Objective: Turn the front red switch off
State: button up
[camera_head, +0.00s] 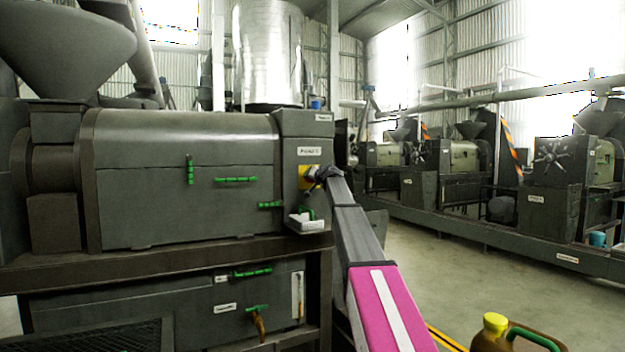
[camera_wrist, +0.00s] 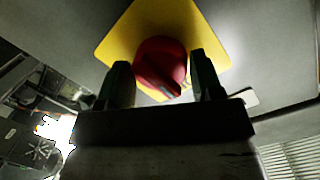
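The red switch (camera_wrist: 160,66) is a round knob on a yellow plate (camera_wrist: 118,40), seen close up in the wrist view. In the head view only part of the yellow plate (camera_head: 304,177) shows, on the front of the press's end housing; the switch is hidden behind my gripper. My gripper (camera_wrist: 158,80) is open, with one dark finger on each side of the knob. In the head view my gripper (camera_head: 318,174) is at the plate.
The dark press (camera_head: 190,190) has several green handles, and a small tray (camera_head: 306,222) sticks out below the switch. A brown jug with a yellow cap (camera_head: 493,330) stands at the lower right. More presses (camera_head: 545,190) line the right side, with open floor between.

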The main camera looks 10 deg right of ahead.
jog(key=shift+o, duration=1.1)
jog(key=shift+s, duration=0.1)
jog(key=v, duration=1)
jog(key=shift+s, duration=0.3)
jog(key=shift+d+r, duration=0.1)
jog(key=shift+d, duration=0.1)
